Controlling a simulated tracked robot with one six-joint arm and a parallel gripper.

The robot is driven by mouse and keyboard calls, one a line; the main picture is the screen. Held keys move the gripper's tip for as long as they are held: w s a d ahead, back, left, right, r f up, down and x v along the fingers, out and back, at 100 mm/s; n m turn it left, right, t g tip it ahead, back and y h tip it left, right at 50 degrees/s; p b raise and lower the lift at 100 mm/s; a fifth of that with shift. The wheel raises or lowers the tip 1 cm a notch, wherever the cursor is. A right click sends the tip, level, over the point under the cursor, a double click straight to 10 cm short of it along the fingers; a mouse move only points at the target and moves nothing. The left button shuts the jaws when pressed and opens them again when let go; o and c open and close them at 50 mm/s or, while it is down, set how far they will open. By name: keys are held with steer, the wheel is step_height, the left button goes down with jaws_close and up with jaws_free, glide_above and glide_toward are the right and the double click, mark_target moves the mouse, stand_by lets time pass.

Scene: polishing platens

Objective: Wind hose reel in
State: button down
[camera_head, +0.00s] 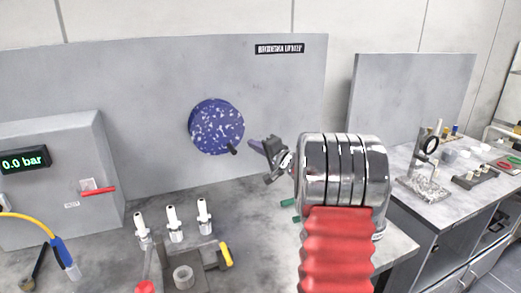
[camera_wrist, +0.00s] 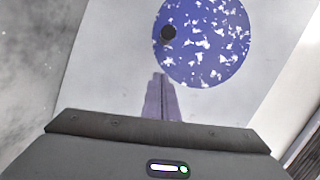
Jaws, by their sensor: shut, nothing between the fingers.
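The hose reel is a blue disc (camera_head: 216,127) with white speckles, mounted on the grey upright panel. A small black crank knob (camera_head: 232,150) sticks out at its lower right in the head view. My gripper (camera_head: 254,144) is shut and empty, just right of the disc and apart from the knob. In the wrist view the disc (camera_wrist: 210,40) fills the upper middle, with the knob (camera_wrist: 168,33) near its left edge. The shut fingers (camera_wrist: 160,76) point at the panel below the knob. No hose is visible on the disc.
A grey box with a 0.0 bar display (camera_head: 23,161) and red lever (camera_head: 98,191) stands left. Several white fittings (camera_head: 173,222) stand on the bench below the disc. A grey block (camera_head: 200,260) with a yellow-handled part is in front. Panel space around the disc is clear.

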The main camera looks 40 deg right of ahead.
mark_target(236, 154)
steer(key=shift+w+a+f, duration=0.35)
steer(key=shift+w+a, duration=0.35)
steer(key=shift+a, duration=0.2)
steer(key=shift+w+a+f, duration=0.3)
steer(key=shift+w+a, duration=0.4)
steer(key=shift+a, duration=0.2)
steer(key=shift+w+a+f+m+t, duration=0.2)
steer(key=shift+a+f+m, duration=0.4)
steer(key=shift+m, duration=0.4)
steer(key=shift+w+a+f+m+t, duration=0.1)
steer(key=shift+a+f+m+t, duration=0.2)
steer(key=shift+a+f+m, duration=0.5)
steer(key=shift+d+r, duration=0.15)
steer(key=shift+r, duration=0.2)
steer(key=shift+d, duration=0.2)
